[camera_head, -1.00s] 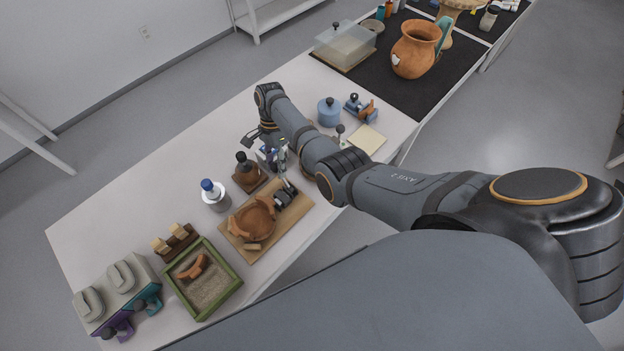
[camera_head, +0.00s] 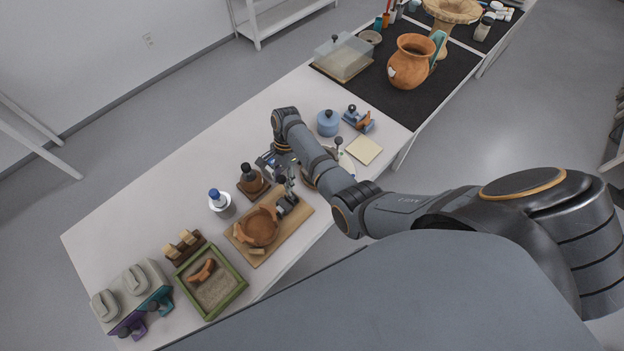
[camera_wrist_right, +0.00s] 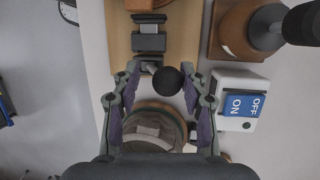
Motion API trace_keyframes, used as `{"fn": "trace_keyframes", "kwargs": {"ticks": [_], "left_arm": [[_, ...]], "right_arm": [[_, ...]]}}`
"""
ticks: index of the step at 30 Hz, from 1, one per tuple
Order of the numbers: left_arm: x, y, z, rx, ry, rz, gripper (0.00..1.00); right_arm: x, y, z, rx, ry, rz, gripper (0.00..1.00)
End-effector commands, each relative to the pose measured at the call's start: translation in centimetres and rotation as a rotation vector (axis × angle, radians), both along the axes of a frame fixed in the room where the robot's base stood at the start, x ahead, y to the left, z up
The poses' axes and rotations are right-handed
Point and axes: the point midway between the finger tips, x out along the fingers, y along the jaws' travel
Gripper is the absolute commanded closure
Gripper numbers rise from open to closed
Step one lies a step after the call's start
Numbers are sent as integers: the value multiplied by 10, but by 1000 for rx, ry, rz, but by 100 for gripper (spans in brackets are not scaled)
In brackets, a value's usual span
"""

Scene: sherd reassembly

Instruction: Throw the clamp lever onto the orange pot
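The orange pot (camera_head: 262,227) is an open round bowl on a wooden board (camera_head: 240,250) in the head view. The dark clamp (camera_head: 286,207) stands on the board at its upper right edge. In the wrist view the clamp lever ends in a round black knob (camera_wrist_right: 168,81). My right gripper (camera_wrist_right: 160,68) is open, with one finger on each side of the knob. I cannot tell whether they touch it. In the head view my right gripper (camera_head: 284,181) is just above the clamp, partly hiding it. My left gripper is not in view.
A brown stand with a black-topped tool (camera_head: 250,180) is left of the gripper. A switch box (camera_wrist_right: 239,103) marked ON and OFF is close beside the right finger. A blue-capped bottle (camera_head: 219,202) and a green-framed sand tray (camera_head: 238,289) lie further left.

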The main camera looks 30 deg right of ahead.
Motion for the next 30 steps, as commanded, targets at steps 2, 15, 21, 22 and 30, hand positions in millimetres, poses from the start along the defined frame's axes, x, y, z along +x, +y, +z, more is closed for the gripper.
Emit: {"fn": "trace_keyframes", "kwargs": {"ticks": [2,15,21,22,30], "left_arm": [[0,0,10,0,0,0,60],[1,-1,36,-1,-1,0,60],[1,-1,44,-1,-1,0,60],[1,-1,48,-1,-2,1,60],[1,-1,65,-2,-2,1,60]], "right_arm": [[-5,-2,4,6,-13,0,58],[-31,-11,6,46,-126,0,58],[-44,-16,7,66,-181,0,58],[-45,-16,7,68,-189,0,58],[-61,-22,2,96,-262,1,58]]}}
